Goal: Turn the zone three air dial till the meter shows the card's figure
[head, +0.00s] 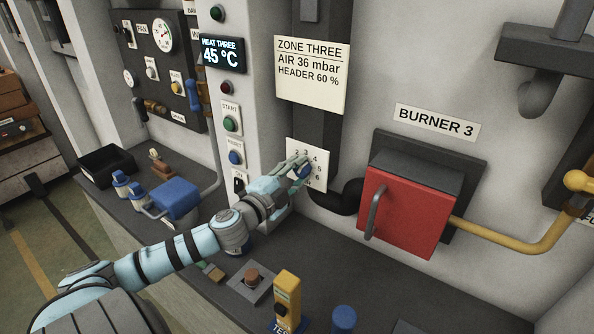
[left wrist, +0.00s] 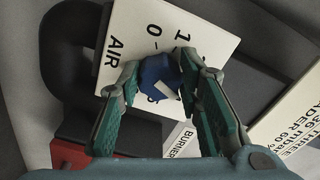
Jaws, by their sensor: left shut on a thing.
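The air dial is a blue knob (head: 305,173) on a white plate numbered around it (head: 318,184). It also shows as a blue knob in the left wrist view (left wrist: 158,84), with a white pointer mark and "AIR", 0 and 1 on the plate. My left gripper (head: 299,166) is shut on the knob, its two green-padded fingers on either side of it. The card (head: 312,92) above reads "ZONE THREE, AIR 36 mbar, HEADER 60 %". A display (head: 220,54) reads "HEAT THREE 45 °C". I see no readable mbar meter. My right gripper is out of view.
A red burner box (head: 411,210) with a handle, under a "BURNER 3" label (head: 437,122), stands right of the dial. A yellow pipe (head: 510,242) runs from it. A yellow tester (head: 287,297), a blue knob (head: 343,318) and a blue case (head: 176,198) are on the ledge.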

